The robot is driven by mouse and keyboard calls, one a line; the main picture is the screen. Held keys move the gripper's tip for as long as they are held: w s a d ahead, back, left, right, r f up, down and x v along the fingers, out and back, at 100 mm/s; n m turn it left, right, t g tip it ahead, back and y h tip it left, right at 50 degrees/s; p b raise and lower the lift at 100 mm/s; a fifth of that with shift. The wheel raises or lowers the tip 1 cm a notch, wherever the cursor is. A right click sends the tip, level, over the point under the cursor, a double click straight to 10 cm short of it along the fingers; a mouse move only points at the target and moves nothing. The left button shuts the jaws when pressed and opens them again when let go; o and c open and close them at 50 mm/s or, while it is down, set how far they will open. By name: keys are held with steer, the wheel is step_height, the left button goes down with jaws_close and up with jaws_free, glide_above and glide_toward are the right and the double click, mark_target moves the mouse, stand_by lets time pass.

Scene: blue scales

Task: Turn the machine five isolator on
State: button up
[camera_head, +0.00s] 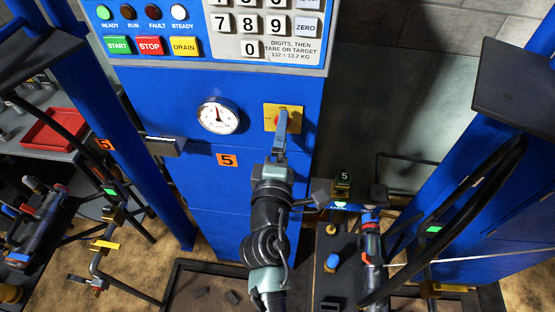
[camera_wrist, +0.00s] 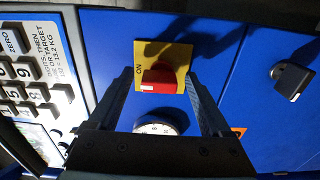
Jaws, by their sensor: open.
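The isolator is a red knob (camera_wrist: 160,80) on a yellow plate (camera_wrist: 181,54), on the blue front of the machine (camera_head: 180,103). In the head view, my gripper partly covers the knob (camera_head: 277,121) and the plate (camera_head: 298,113). The word ON shows at one edge of the plate in the wrist view; any other marking cannot be read. My gripper (camera_head: 282,119) is open and empty, pointing at the plate. In the wrist view the knob appears between my two fingers; I cannot tell whether they touch it. An orange label 5 (camera_head: 227,160) is on the machine's front.
A round gauge (camera_head: 218,116) sits left of the isolator. Above are a keypad (camera_head: 250,22) and START, STOP (camera_head: 149,46) and DRAIN buttons. A dark latch-like part (camera_wrist: 291,81) sticks out from the blue front. A blue post with a dark bracket stands at right (camera_head: 450,150).

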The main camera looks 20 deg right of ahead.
steer(key=b+v, duration=0.3)
steer(key=v, duration=0.8)
steer(key=shift+s+a, duration=0.15)
steer(key=shift+s, duration=0.25)
